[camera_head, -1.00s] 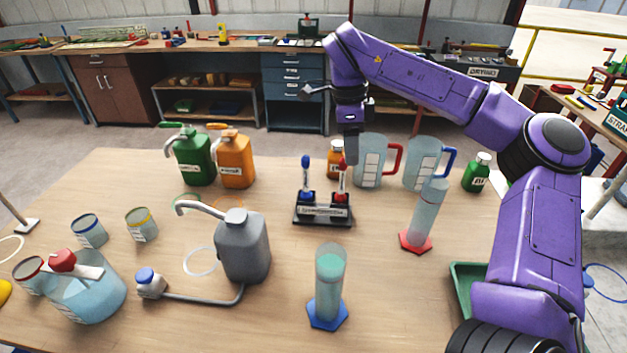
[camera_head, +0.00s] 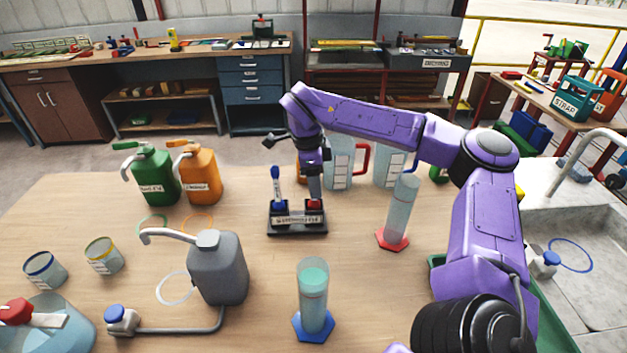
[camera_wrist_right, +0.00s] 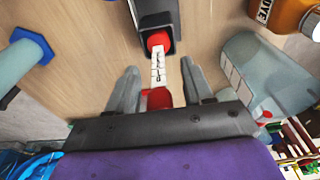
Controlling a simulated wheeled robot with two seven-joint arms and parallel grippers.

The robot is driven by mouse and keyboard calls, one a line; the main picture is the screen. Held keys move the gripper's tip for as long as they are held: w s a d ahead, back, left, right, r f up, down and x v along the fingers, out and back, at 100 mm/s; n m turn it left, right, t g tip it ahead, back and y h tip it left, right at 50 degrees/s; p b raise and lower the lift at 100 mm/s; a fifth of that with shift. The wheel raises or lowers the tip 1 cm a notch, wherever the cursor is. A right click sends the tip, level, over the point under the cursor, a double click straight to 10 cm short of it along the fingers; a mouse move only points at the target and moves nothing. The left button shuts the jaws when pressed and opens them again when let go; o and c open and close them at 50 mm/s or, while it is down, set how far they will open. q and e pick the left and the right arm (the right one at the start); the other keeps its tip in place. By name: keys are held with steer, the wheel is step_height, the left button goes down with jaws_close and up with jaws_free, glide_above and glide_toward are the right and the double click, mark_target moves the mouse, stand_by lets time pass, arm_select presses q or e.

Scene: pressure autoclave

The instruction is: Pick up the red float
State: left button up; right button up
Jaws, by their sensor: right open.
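The red float is upright in a small black stand (camera_head: 297,230) beside a blue-topped float (camera_head: 276,182). In the wrist view the red float (camera_wrist_right: 158,68) has red ends and a pale marked stem, its lower end in the stand (camera_wrist_right: 153,14). My right gripper (camera_head: 314,193) is lowered over the red float and hides most of it in the head view. In the wrist view its two fingers (camera_wrist_right: 158,92) stand apart on either side of the float, with gaps visible. My left gripper is not in view.
Clear jugs (camera_head: 339,170) stand close behind my right gripper. A cylinder with a red base (camera_head: 398,215) is to the right, and one with a blue base (camera_head: 313,300) in front. A grey bottle (camera_head: 218,265) stands front left. Bare tabletop lies around the stand.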

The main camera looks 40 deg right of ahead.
jaws_close()
steer(key=shift+r, duration=0.1)
